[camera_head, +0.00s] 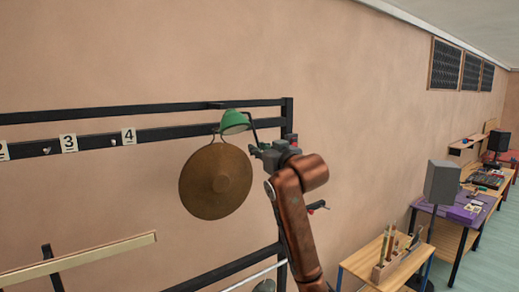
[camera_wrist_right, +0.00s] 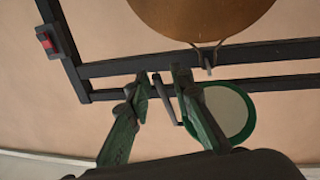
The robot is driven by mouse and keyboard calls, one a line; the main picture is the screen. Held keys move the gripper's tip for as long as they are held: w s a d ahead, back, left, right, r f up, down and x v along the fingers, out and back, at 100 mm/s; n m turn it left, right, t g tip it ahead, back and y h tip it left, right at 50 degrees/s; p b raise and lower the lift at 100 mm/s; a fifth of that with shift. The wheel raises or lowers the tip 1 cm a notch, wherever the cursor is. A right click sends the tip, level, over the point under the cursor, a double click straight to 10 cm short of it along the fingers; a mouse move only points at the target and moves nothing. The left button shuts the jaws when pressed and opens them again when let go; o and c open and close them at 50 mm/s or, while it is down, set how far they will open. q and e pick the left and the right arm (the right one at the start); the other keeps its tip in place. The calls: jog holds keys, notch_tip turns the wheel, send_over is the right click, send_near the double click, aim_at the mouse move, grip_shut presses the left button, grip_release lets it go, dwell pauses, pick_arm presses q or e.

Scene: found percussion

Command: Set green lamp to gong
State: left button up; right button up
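The green lamp (camera_head: 235,121), with a small domed shade, sits at the rack's upper bars just above the gong. The round brown gong (camera_head: 215,181) hangs by a cord from the rack. My right gripper (camera_head: 265,152) is just right of the lamp. In the right wrist view, the gong (camera_wrist_right: 200,15) is at the top and the lamp's pale underside with green rim (camera_wrist_right: 228,110) is right of the fingers. The right gripper (camera_wrist_right: 161,76) has its fingers apart, with a dark rod of the lamp between them; no firm contact shows. My left gripper is in neither view.
The black rack (camera_head: 190,130) carries number tags 3 (camera_head: 69,143) and 4 (camera_head: 129,136) with pegs. A wooden bar (camera_head: 80,258) lies at lower left. A wooden bench (camera_head: 365,264) and a grey speaker (camera_head: 441,182) stand at right. Wall above is clear.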

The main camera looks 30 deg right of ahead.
grip_shut()
dwell(0.3)
